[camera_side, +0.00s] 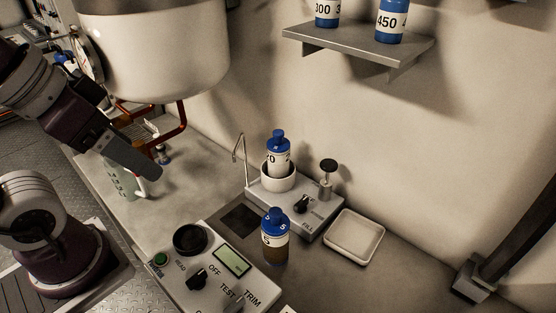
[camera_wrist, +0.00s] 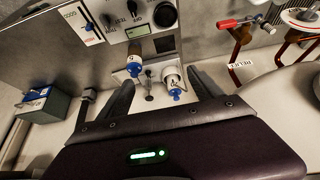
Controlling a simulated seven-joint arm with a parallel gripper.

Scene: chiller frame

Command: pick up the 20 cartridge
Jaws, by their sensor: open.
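No label in view reads clearly as 20. A white cartridge with a blue cap (camera_side: 278,154) stands in a white cup (camera_side: 278,177); its label shows only a partial "0". It also shows in the wrist view (camera_wrist: 175,86). A second blue-and-white cartridge with a dark lower part (camera_side: 275,240) stands in front of the cup, its label partly turned away; it shows in the wrist view too (camera_wrist: 134,66). My gripper (camera_wrist: 160,80) is open and empty, with both cartridges beyond its fingers. In the side view, one grey finger shows at left, well apart from the cartridges.
A wall shelf (camera_side: 352,50) holds cartridges marked 300 (camera_side: 327,12) and 450 (camera_side: 391,22). A white tray (camera_side: 354,238) lies right of the cup unit. A thin bent spout (camera_side: 239,155) and a black-topped plunger (camera_side: 328,167) flank the cup. A control panel (camera_side: 218,265) stands in front.

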